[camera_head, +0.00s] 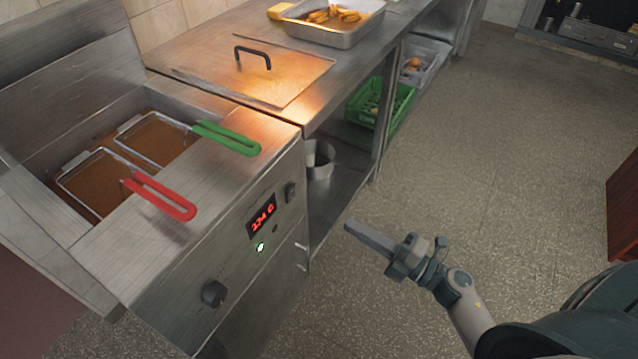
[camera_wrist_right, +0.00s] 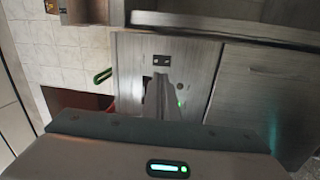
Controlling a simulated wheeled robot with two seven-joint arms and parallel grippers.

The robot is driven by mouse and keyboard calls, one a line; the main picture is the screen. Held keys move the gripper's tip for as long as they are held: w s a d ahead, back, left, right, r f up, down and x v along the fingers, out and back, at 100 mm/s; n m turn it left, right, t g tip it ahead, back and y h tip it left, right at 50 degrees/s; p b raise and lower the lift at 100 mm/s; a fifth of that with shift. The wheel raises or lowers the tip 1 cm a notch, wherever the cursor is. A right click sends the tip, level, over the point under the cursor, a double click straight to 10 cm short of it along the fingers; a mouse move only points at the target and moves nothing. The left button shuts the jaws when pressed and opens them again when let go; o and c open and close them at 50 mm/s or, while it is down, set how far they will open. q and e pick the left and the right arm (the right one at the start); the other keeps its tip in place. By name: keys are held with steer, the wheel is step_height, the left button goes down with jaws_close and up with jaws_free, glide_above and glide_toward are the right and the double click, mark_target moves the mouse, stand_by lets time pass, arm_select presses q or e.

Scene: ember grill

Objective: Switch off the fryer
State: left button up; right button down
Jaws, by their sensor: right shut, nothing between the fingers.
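The steel fryer (camera_head: 185,262) stands at the left in the head view, with a red-handled basket (camera_head: 160,196) and a green-handled basket (camera_head: 228,138) in its oil. Its front panel carries a lit red display (camera_head: 262,215), a glowing green light (camera_head: 260,247), a small dark button beside it, an upper dark knob (camera_head: 291,192) and a lower dark knob (camera_head: 214,293). My right gripper (camera_head: 348,228) is shut and empty, in the air to the right of the panel and apart from it. In the right wrist view, the gripper fingers (camera_wrist_right: 173,95) point toward the panel and cover part of it. My left gripper is out of view.
A steel counter with a black-handled lid (camera_head: 252,58) and a food tray (camera_head: 330,22) adjoins the fryer. A green crate (camera_head: 378,104) and a grey crate (camera_head: 425,62) sit on the shelf below.

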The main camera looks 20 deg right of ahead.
mark_target(292, 190)
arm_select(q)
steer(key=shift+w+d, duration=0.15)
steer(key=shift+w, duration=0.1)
arm_select(e)
steer(key=shift+r+n+y, duration=0.3)
steer(key=shift+r+n, duration=0.2)
steer(key=shift+n, duration=0.1)
